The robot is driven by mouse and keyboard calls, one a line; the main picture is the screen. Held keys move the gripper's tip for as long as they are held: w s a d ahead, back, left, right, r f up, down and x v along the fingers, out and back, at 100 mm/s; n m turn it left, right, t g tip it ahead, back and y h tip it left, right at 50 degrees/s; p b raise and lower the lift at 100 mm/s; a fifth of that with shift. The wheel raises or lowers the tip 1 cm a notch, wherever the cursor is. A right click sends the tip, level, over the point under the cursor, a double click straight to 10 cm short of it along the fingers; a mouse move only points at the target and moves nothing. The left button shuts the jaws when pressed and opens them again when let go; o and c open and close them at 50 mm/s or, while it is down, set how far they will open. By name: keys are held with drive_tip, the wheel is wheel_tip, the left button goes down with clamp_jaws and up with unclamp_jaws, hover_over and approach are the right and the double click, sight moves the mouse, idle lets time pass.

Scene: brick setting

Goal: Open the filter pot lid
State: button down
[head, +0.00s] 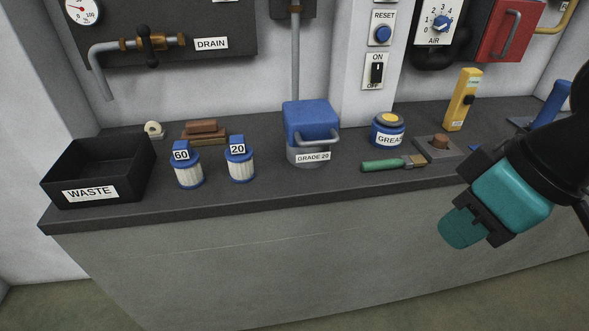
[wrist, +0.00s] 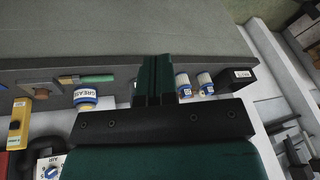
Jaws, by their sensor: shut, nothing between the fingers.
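The filter pot (head: 309,157) stands on the dark bench top in the head view, a grey body labelled GRADE 20. Its blue lid (head: 311,120) sits down on it, with a grey bar handle (head: 318,140) at the front. My gripper (head: 457,232) is in front of the bench at the right, well apart from the pot, its teal fingers pointing down and left. In the wrist view the fingers (wrist: 157,75) are together and empty. They hide most or all of the pot there.
Two filter cartridges, 60 (head: 188,170) and 20 (head: 240,163), and a black WASTE bin (head: 87,172) stand left of the pot. A pipe (head: 295,60) runs down behind the pot.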

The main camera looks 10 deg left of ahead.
drive_tip(key=w+d+f+n+t+h+b, duration=0.1)
drive_tip(key=w+f+n+t+b, duration=0.2)
drive_tip(key=w+f+b, duration=0.3)
drive_tip(key=w+f+n+t+h+b, duration=0.25)
drive_tip(key=w+f+b, duration=0.2)
drive_tip(key=f, duration=0.45)
drive_tip(key=n+t+y+b, duration=0.6)
drive_tip(key=n+t+b, duration=0.6)
drive_tip(key=n, duration=1.3)
approach(312, 127)
drive_tip(key=shift+w+d+f+t+h+p, duration=0.1)
drive_tip(key=shift+w+f+p, duration=0.15)
drive_tip(key=shift+w, duration=0.3)
drive_tip(key=shift+w+f+t+h+p, duration=0.1)
drive_tip(key=shift+w+f, duration=0.3)
drive_tip(key=shift+w, duration=0.1)
drive_tip(key=shift+w+d+f+t+h+p, duration=0.1)
drive_tip(key=shift+w+f+p, duration=0.15)
drive_tip(key=shift+w, duration=0.3)
drive_tip(key=shift+r, duration=0.1)
